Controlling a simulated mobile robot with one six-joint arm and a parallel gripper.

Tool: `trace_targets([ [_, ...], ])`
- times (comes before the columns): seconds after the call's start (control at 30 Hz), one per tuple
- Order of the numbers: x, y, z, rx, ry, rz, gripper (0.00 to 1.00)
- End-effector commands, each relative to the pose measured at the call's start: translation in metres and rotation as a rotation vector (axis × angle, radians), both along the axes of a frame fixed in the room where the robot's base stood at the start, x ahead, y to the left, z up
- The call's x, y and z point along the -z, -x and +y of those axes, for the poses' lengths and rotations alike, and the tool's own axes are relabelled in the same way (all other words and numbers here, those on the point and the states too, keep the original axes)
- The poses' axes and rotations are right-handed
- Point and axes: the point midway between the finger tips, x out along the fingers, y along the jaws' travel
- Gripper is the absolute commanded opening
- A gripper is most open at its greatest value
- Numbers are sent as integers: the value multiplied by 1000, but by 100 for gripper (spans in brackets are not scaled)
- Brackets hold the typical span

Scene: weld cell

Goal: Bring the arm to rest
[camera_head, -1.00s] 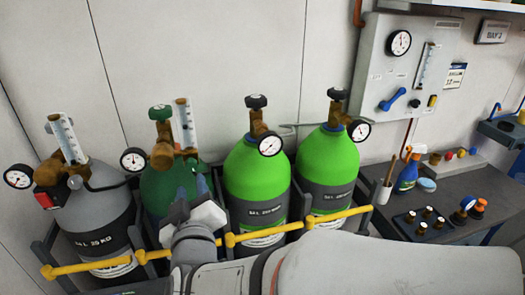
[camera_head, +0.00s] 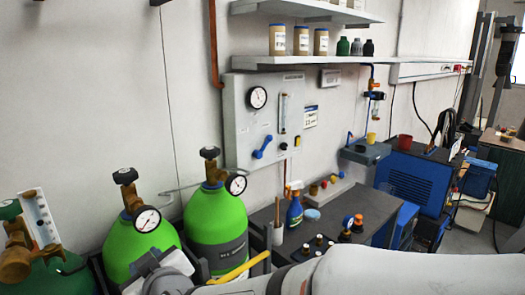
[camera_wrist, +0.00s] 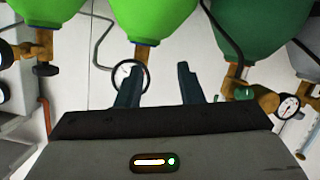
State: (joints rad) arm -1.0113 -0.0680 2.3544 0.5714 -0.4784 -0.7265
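My gripper (camera_wrist: 158,85) is open and empty in the wrist view, its two dark fingers apart. That view is upside down, with the cylinders hanging from the top. The fingers overlap the valve area of a bright green cylinder (camera_wrist: 150,15), but I cannot tell how far off it is. In the head view my arm stretches across the bottom edge toward the bright green cylinders, and the fingers are not clearly visible there.
Two bright green cylinders (camera_head: 215,225) and a dark green one (camera_head: 75,278) stand left behind a yellow bar (camera_head: 238,268). A wall panel (camera_head: 262,120), a dark bench (camera_head: 350,215) with a spray bottle (camera_head: 294,208), and a blue machine (camera_head: 415,180) lie right. Shelves (camera_head: 305,62) hang above.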

Motion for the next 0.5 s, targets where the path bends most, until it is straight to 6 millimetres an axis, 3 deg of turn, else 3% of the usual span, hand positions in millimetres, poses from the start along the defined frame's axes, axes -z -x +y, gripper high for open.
trace_targets([
  [0.03, 1, -15, -25, 32, 6, 52, 34],
  [0.1, 7, -27, -57, 67, 25, 138, 34],
  [0.23, 19, -39, -122, 157, 60, 301, 34],
  [0.37, 33, -37, -192, 281, 96, 469, 34],
  [0.5, 48, -18, -269, 454, 132, 655, 34],
])
